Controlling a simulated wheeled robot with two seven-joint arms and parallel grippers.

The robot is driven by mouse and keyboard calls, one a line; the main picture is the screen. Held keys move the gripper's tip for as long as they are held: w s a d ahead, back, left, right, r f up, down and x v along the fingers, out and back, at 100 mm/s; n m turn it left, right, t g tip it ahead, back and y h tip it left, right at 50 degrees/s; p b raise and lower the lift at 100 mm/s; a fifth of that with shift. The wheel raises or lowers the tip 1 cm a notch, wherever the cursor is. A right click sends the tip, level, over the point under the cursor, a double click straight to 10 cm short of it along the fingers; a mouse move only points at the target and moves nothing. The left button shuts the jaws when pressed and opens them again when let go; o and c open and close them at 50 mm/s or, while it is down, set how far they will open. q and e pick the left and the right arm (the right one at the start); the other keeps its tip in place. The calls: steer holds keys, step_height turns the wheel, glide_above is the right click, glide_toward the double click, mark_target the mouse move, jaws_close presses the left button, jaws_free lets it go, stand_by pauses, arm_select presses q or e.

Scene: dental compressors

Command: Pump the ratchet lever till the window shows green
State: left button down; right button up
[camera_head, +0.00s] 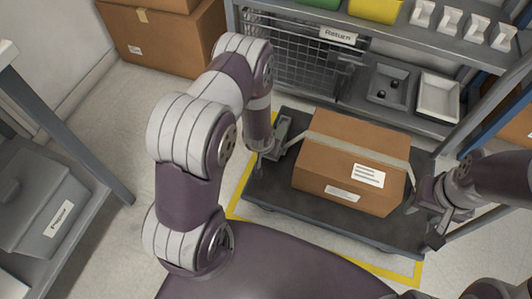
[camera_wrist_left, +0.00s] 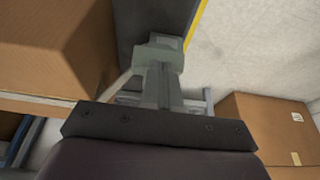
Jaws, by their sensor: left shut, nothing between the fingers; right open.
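A cardboard box (camera_head: 335,165) with white labels stands on a dark platform (camera_head: 270,190). A pale strap (camera_head: 355,149) runs over its top. At the box's left end is a grey metal piece (camera_head: 283,134), which looks like the ratchet; its lever and window cannot be made out. My left gripper (camera_head: 259,169) is shut and empty beside this piece, low over the platform's left part. In the left wrist view its shut fingers (camera_wrist_left: 160,48) point towards the platform; contact cannot be told. My right gripper (camera_head: 423,222) is open and empty at the box's right end.
A shelf rack (camera_head: 340,98) with trays and bins stands behind the platform. Cardboard boxes (camera_head: 165,40) stand at the back left. A grey bench (camera_head: 95,165) is at the left. Yellow tape (camera_head: 240,183) marks the floor around the platform; floor left of it is clear.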

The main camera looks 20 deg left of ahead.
arm_select(q)
steer(key=s+p+v, duration=0.1)
steer(key=p+v, duration=0.3)
steer(key=v, duration=0.5)
steer(key=shift+s+f, duration=0.15)
steer(key=shift+s, duration=0.25)
steer(key=w+r+g+p, duration=0.1)
steer(key=w+r+g, duration=0.1)
steer(key=w+r, duration=0.4)
steer(key=w, duration=0.3)
steer(key=shift+w+r+g+p, duration=0.25)
steer(key=shift+r+g+p, duration=0.15)
steer(key=shift+d, duration=0.1)
